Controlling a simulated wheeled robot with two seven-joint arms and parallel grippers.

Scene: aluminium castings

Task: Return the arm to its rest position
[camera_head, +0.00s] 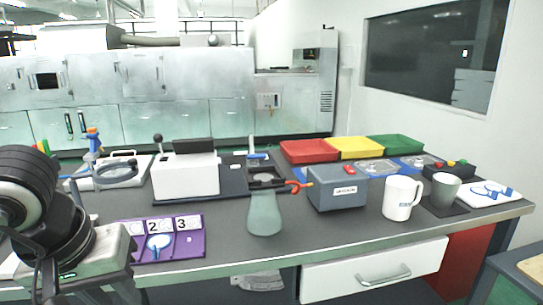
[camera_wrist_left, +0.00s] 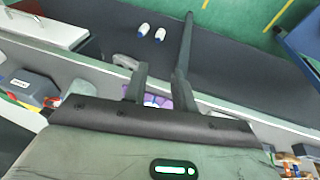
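My left arm comes in from the left in the head view, with its dark round wrist joint. The grey body of my left gripper (camera_head: 95,265) is over the front left edge of the table (camera_head: 340,245), left of the purple tray. Its fingertips are not clear there. In the left wrist view my left gripper (camera_wrist_left: 160,84) has its two dark fingers apart, with nothing seen held between them. Part of a purple thing shows beyond the gap. My right gripper is in neither view.
A purple numbered tray (camera_head: 190,246) lies near the front edge. A grey-green flared piece (camera_head: 264,215), grey box (camera_head: 338,195) and white mug (camera_head: 401,199) stand right of it. Red (camera_head: 308,151), yellow (camera_head: 354,148) and green (camera_head: 397,145) bins are behind. A white drawer (camera_head: 330,283) is below.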

